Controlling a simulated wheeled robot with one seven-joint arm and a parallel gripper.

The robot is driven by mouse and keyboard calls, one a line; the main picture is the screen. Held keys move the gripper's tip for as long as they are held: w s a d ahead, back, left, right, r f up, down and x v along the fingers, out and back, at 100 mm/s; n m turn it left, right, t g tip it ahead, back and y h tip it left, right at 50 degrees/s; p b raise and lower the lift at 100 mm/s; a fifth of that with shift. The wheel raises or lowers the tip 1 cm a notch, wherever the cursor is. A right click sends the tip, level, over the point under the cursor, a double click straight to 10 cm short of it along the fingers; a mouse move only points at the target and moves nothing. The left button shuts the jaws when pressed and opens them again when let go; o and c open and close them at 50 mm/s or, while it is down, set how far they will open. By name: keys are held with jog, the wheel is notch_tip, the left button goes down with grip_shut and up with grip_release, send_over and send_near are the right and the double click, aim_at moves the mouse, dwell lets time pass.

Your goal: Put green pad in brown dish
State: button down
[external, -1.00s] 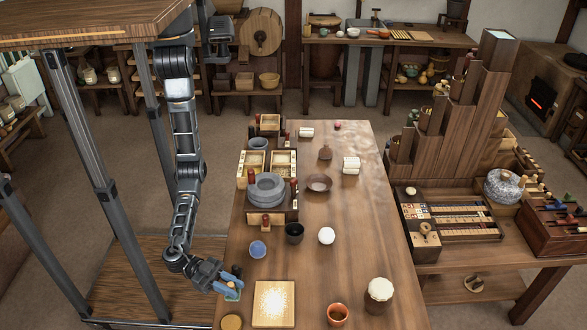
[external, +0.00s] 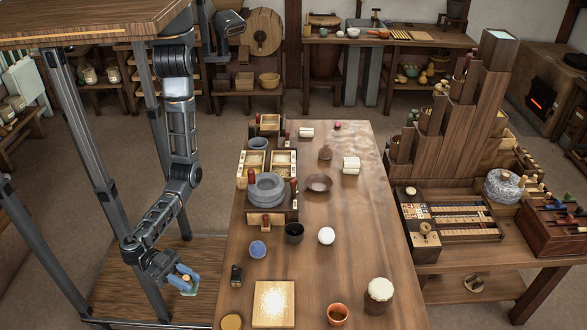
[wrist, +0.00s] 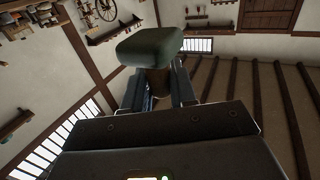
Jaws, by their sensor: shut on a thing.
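My gripper (external: 183,277) is off the left edge of the long table, over the wooden floor platform. It is shut on the green pad (external: 190,292), which hangs at the fingertips, clear of the table. In the wrist view the green pad (wrist: 150,44) is a rounded dark green block; a brown grip part (wrist: 156,82) sits between the fingers (wrist: 158,90). The brown dish (external: 319,184) is a shallow round dish on the table, beyond the white ball and right of the grey stone quern. It looks empty.
The grey quern (external: 267,189), black cup (external: 294,233), white ball (external: 326,236) and blue ball (external: 257,249) stand on the table (external: 365,260). A light square board (external: 273,304), orange pot (external: 338,314) and lidded jar (external: 379,290) are near the front. A dark upright block (external: 236,275) stands at the left edge.

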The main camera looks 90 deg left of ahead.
jog(key=w+a+r+m+h+p, duration=0.15)
jog(key=w+a, duration=0.25)
jog(key=w, duration=0.6)
jog(key=w+a+r+n, duration=0.1)
jog(key=w+a+r, duration=0.15)
jog(key=w, duration=0.65)
jog(key=w+a+r+m+g+h, duration=0.2)
jog(key=w+a+r, duration=1.1)
jog(key=a+r, duration=0.3)
jog(key=w+a+f+n+t+y, duration=0.1)
jog(key=w+a+f+y, duration=0.1)
jog(key=a+f, duration=0.5)
jog(key=w+a+f+n+t+y+b, duration=0.1)
jog(key=w+a+f, duration=0.4)
jog(key=a, duration=0.8)
jog(key=w+a+f+n+t+y, duration=0.1)
jog(key=w+a+f+n+y, duration=0.1)
jog(key=a+f, duration=0.7)
jog(key=shift+w+a+n+y+b, duration=0.35)
jog(key=shift+w+a+y, duration=0.4)
jog(key=shift+w+a, duration=0.15)
